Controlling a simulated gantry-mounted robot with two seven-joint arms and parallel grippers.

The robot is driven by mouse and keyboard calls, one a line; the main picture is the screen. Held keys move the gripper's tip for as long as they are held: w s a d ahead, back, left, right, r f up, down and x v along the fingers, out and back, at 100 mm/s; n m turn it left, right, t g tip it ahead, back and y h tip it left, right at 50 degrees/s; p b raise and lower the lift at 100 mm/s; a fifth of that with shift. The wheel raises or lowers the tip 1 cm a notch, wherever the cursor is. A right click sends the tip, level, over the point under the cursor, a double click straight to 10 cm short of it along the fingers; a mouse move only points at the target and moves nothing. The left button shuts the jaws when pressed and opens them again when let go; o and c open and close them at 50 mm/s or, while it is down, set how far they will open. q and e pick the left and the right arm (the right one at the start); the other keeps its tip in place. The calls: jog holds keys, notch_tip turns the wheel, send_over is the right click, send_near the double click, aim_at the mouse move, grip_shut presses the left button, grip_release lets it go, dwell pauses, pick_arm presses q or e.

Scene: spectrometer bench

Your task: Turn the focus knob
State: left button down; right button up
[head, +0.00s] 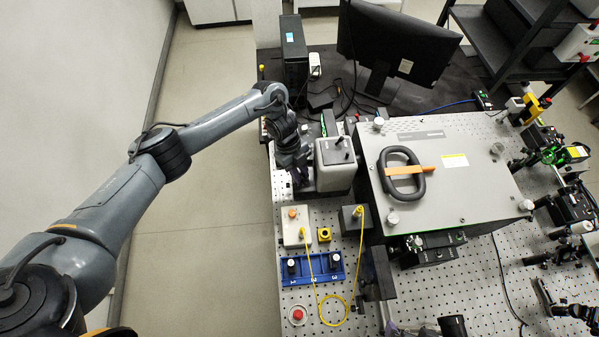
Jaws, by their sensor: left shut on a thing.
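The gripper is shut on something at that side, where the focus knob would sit. The knob itself is hidden behind the gripper and wrist, so its angle cannot be seen. My right gripper cannot be made out in this view.
A large grey enclosure (455,205) with a black hose loop on its lid stands to the right. A blue numbered rack (312,272), a white box (296,228) and a yellow cable (322,305) lie in front. A monitor (395,40) stands behind.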

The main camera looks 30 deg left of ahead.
dwell(0.4)
pick_arm(q)
jog(key=c, duration=1)
grip_release()
jog(key=shift+r, duration=0.1)
jog(key=shift+p+v, duration=1)
jog(key=shift+v, duration=4.3)
